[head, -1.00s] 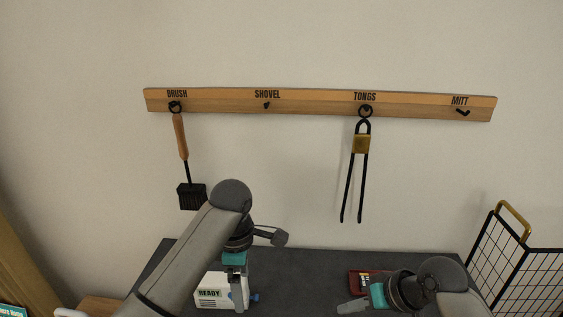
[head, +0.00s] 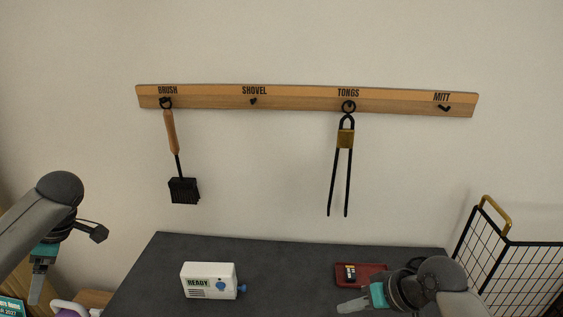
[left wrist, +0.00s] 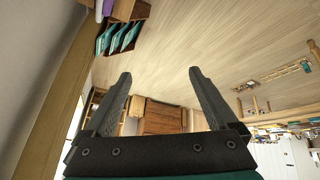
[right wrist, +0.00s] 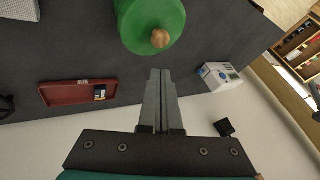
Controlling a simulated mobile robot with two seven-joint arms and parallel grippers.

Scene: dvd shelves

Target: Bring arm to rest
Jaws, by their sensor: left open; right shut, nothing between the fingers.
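My left gripper (head: 38,284) hangs at the far left of the head view, left of the dark table and clear of it. In the left wrist view its two fingers (left wrist: 158,75) stand wide apart with nothing between them, above a wooden floor. My right gripper (head: 352,305) is low at the right in the head view, over the table. In the right wrist view its fingers (right wrist: 161,75) are together and hold nothing.
The dark table (head: 290,265) bears a white READY box (head: 208,281) and a red tray (head: 360,268). A green round object (right wrist: 150,18) lies ahead of the right fingers. A brush (head: 183,188) and tongs (head: 345,140) hang on the wall rack. A wire basket (head: 520,275) stands at right.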

